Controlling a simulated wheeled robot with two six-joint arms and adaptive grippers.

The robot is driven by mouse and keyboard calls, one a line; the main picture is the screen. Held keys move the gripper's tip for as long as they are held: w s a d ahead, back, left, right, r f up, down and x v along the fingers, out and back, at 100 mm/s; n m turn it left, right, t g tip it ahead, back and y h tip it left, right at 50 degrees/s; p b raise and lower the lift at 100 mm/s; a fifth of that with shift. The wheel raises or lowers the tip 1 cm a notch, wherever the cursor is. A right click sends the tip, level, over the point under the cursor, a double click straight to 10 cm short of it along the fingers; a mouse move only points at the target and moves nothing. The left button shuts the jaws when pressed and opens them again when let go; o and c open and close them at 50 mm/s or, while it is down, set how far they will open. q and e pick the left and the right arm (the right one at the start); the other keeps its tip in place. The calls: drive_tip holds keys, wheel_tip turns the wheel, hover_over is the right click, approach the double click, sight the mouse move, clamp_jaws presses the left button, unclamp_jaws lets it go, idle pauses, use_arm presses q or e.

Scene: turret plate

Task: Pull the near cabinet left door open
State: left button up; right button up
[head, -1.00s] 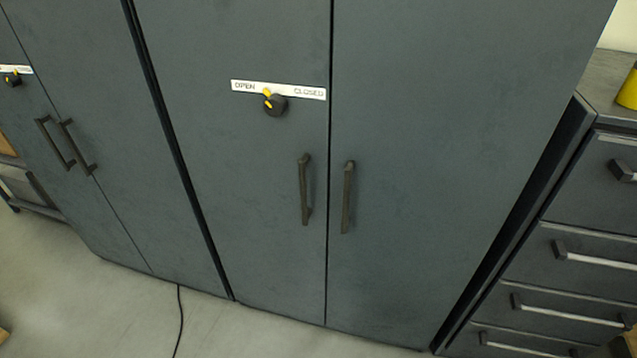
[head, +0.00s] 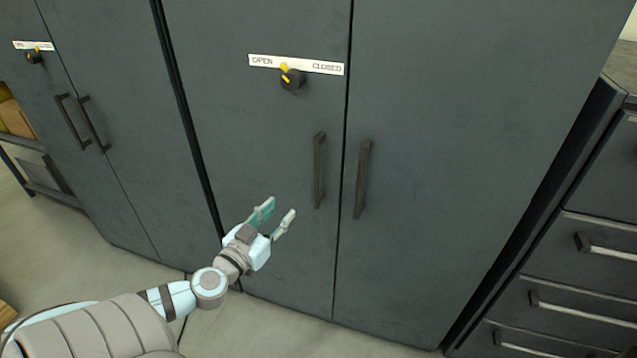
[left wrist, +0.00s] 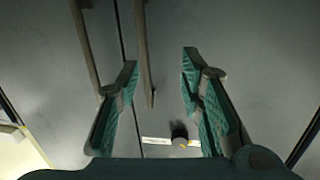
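The near cabinet's left door (head: 250,150) is dark grey and shut flush beside the right door (head: 440,130). Its dark vertical handle (head: 319,171) stands just left of the seam; the right door's handle (head: 362,180) is just right of it. The knob (head: 291,79) under the OPEN/CLOSED label has its yellow mark toward OPEN. My left gripper (head: 279,211) is open and empty, left of and below the left handle, apart from it. In the left wrist view, both handles show beyond the open fingers (left wrist: 160,75), toward upper left. My right gripper is not in view.
Another cabinet (head: 110,180) with two handles stands at left. A drawer unit (head: 560,290) with protruding handles stands at right. The floor (head: 65,260) at left is mostly clear.

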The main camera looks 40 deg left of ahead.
sight(315, 175)
use_arm(q)
drive_tip(key=shift+t+h, duration=0.3)
drive_tip(key=shift+t, duration=0.2)
drive_tip(key=w+r+p, duration=0.1)
drive_tip(key=w, duration=0.3)
drive_tip(key=w+r+p, duration=0.1)
drive_tip(key=w, duration=0.4)
drive_tip(key=w+r+p, duration=0.1)
drive_tip(key=w, duration=0.3)
drive_tip(key=shift+w+d+r, duration=0.1)
drive_tip(key=shift+w+d, duration=0.05)
drive_tip(key=shift+w, duration=0.7)
drive_tip(key=shift+c, duration=0.6)
clamp_jaws()
